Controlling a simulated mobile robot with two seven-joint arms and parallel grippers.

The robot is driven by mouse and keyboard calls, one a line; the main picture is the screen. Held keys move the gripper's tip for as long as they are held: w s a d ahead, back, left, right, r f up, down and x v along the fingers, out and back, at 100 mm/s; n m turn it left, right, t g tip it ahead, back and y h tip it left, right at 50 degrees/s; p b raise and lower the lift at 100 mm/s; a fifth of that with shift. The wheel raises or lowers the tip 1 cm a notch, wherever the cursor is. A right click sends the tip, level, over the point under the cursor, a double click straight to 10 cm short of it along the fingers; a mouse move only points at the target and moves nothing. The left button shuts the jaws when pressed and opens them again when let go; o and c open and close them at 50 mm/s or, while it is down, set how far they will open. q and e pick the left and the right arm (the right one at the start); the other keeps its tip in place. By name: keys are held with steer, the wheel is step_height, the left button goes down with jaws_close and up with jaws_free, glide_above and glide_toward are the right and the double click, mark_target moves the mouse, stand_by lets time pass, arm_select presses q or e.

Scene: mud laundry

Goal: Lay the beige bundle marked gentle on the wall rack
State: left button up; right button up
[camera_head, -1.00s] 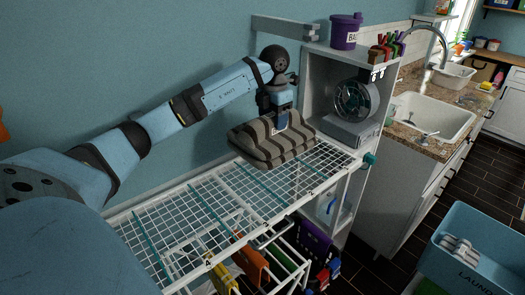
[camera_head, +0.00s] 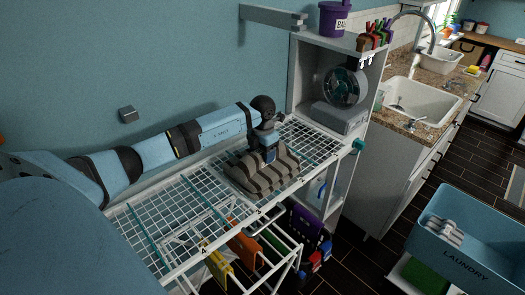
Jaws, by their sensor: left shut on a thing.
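The beige bundle (camera_head: 262,173) is folded cloth with dark stripes; I cannot read a gentle mark on it. My left gripper (camera_head: 270,152) is shut on its top from above. The bundle is over the right half of the white wire wall rack (camera_head: 180,207), near its front edge. It is low at the grid, and I cannot tell whether it touches. Teal strips divide the rack into sections. The bundle hides part of the grid. My right gripper is not in view.
A grey cabinet (camera_head: 328,115) with a fan (camera_head: 344,86) stands at the rack's right end. A purple tub (camera_head: 334,18) is on top. Coloured folders (camera_head: 243,247) hang below the rack. A blue laundry basket (camera_head: 468,240) is at the lower right. The rack's left half is clear.

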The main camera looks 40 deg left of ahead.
arm_select(q)
steer(key=o, duration=1.1)
steer(key=shift+f, duration=0.1)
steer(key=shift+c, duration=0.2)
steer(key=o, duration=0.5)
steer(key=shift+c, duration=0.2)
steer(key=shift+r, duration=0.2)
step_height(320, 180, up, 11)
steer(key=b, duration=0.2)
steer(key=shift+b, duration=0.3)
steer(key=shift+r, duration=0.5)
